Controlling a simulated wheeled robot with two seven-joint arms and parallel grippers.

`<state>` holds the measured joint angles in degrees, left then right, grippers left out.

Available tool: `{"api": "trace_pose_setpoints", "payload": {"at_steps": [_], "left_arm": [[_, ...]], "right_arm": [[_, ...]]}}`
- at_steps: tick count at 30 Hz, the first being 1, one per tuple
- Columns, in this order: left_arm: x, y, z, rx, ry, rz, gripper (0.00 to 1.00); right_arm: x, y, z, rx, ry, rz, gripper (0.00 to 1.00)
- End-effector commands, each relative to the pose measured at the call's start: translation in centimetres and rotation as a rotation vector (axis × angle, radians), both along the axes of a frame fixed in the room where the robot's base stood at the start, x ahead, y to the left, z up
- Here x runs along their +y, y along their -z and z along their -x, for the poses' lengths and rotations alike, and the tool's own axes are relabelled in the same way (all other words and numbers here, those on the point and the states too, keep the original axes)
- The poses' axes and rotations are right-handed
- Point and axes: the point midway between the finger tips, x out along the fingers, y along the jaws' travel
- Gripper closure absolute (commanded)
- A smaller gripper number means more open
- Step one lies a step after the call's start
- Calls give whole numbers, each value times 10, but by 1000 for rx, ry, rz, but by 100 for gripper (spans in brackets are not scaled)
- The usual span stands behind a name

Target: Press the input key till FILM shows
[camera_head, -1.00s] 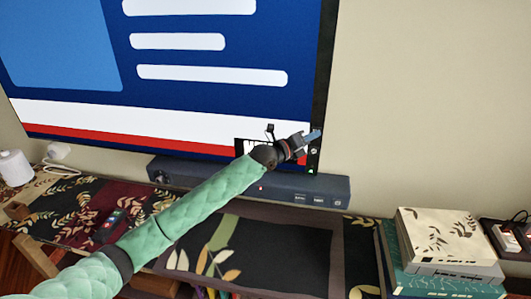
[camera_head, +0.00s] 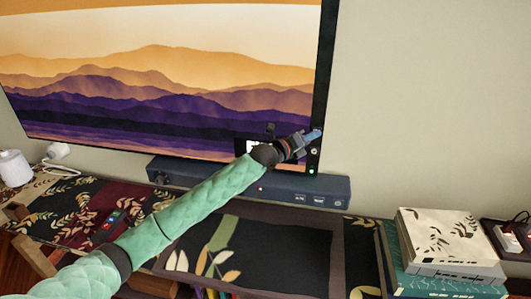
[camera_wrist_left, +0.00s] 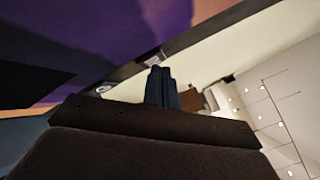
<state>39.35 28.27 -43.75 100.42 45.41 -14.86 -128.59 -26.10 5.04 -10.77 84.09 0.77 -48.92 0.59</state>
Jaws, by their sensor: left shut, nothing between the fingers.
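The large screen (camera_head: 150,85) shows orange and purple mountain layers. A small black label box (camera_head: 241,147) at its lower right is mostly hidden behind my left arm, so I cannot read its word. My left gripper (camera_head: 317,134) is shut and empty, its tips at the screen's lower right frame (camera_head: 321,90). A round key (camera_head: 313,151) shows on the frame just below the gripper. In the left wrist view, the shut fingers (camera_wrist_left: 158,73) point at a pale key (camera_wrist_left: 150,57) on the frame; I cannot tell if they touch it. My right gripper is out of view.
A dark soundbar (camera_head: 240,182) lies below the screen. A stack of books (camera_head: 440,250) stands at the right, beside a power strip (camera_head: 510,237). The wall right of the screen is clear.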

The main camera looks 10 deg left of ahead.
Motion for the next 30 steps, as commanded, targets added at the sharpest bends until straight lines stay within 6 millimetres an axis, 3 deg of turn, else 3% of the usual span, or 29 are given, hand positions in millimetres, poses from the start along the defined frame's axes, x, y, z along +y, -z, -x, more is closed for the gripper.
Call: {"api": "trace_pose_setpoints", "payload": {"at_steps": [17,30], "left_arm": [[0,0,12,1,0,1,100],[0,-1,45,2,1,1,100]], "right_arm": [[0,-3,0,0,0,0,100],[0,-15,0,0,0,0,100]]}}
